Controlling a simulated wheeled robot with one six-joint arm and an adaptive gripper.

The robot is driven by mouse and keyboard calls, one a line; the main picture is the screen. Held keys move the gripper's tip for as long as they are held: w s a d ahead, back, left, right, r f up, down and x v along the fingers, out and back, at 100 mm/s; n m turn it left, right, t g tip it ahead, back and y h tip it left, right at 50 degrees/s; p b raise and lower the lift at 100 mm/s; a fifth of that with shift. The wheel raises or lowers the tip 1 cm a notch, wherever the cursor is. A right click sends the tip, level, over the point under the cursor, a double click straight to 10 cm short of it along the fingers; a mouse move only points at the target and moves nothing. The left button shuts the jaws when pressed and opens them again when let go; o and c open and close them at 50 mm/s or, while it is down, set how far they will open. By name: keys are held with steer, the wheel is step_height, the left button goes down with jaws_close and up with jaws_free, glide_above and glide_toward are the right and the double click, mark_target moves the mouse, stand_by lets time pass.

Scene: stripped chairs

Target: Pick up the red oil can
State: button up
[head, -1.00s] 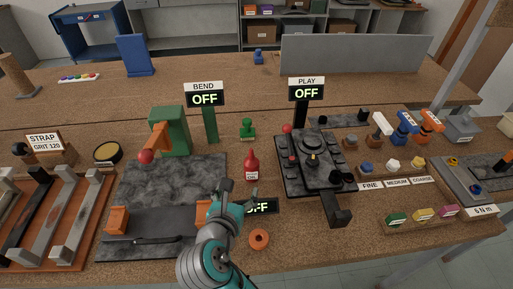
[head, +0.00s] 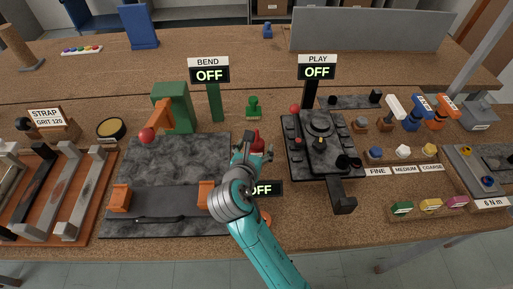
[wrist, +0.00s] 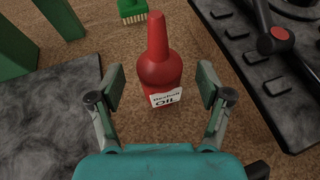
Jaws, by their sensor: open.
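The red oil can (wrist: 160,68) stands upright on the brown bench, with a pointed spout and a white label reading OIL. In the wrist view it is centred just beyond my gripper (wrist: 161,90), whose two fingers are open, one to each side of its lower part.
A grey stone slab (wrist: 50,125) lies close on the left. The dark PLAY fixture (head: 312,170) with knobs and a lever stands close on the right. A green brush (head: 253,107) stands behind the can. The OFF display (head: 267,189) is near my arm.

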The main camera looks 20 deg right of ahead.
steer(key=shift+x, duration=1.1)
jaws_close()
